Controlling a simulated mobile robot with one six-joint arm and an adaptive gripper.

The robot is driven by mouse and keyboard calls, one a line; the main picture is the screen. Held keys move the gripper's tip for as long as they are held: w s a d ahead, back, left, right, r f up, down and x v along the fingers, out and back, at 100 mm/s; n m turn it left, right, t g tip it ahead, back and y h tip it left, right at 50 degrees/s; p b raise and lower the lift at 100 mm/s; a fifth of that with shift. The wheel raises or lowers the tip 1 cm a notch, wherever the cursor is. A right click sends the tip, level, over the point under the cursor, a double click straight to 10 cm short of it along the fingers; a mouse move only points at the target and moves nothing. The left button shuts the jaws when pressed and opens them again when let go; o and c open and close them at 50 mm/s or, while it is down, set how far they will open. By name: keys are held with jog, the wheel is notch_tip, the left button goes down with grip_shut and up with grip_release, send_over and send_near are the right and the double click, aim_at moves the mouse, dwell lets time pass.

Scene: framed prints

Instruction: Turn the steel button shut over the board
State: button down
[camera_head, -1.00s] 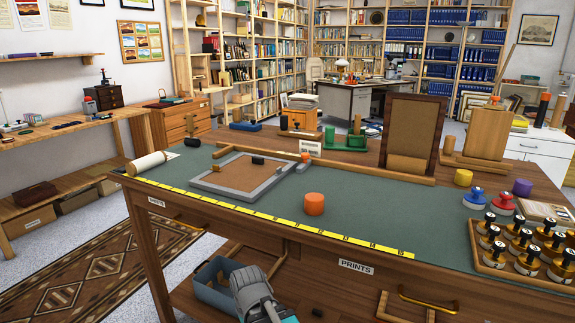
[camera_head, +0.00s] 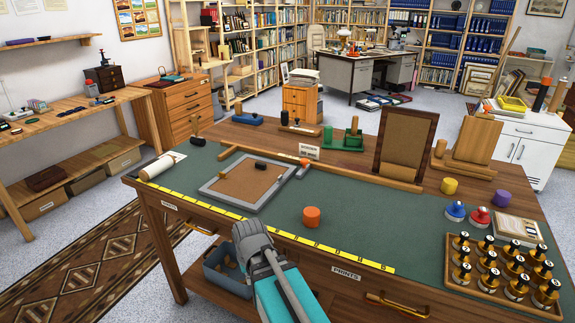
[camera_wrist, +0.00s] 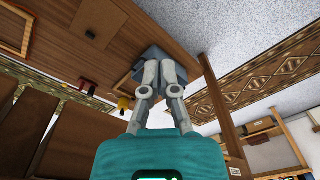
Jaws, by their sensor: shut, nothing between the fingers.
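A grey frame (camera_head: 212,191) lies flat on the green mat, with a brown board (camera_head: 247,187) inside it. A small black piece (camera_head: 261,165) sits at the board's far edge and a small brass-coloured piece (camera_head: 222,173) at its left side. I cannot make out which small fitting is the steel button. My gripper (camera_head: 252,234) is at the table's front edge, nearer to me than the frame and apart from it. In the wrist view my gripper (camera_wrist: 160,70) has its fingers together and empty, with the table's underside and lower shelf behind them.
A yellow measuring strip (camera_head: 210,207) runs along the front edge. A rail (camera_head: 330,170) and an upright brown panel (camera_head: 405,140) stand behind.

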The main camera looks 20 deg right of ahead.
jog(key=w+d+r+m+y+p, duration=0.1)
jog(key=w+d+r+m+p, duration=0.15)
jog(key=r+p, duration=0.4)
jog(key=w+d+r+m+y+p, duration=0.1)
jog(key=w+d+r+m+p, duration=0.15)
jog(key=r+p, duration=0.45)
jog(key=w+d+r+m+t, duration=0.1)
jog(key=w+d+m, duration=0.1)
jog(key=d+m, duration=0.1)
jog(key=w+d+r+m+t+y, duration=0.1)
jog(key=w+d+r+m, duration=0.1)
jog(key=d+m, duration=0.2)
jog(key=w+d+r+m+t+y, duration=0.1)
jog(key=w+d+m, duration=0.1)
jog(key=d+m, duration=0.1)
jog(key=shift+w+d+r+m, duration=0.15)
jog(key=shift+w+d+m, duration=0.2)
jog(key=shift+m, duration=0.35)
jog(key=w+d+r+m+t, duration=0.1)
jog(key=d+r+m, duration=0.1)
jog(key=d+m, duration=0.3)
jog(key=w+d+r+m+t+y+p, duration=0.1)
jog(key=w+d+r+m+t, duration=0.1)
jog(key=d+m, duration=0.4)
jog(key=d, duration=0.2)
jog(key=shift+d, duration=0.3)
jog(key=shift+w+f, duration=0.1)
jog(key=shift+w, duration=0.05)
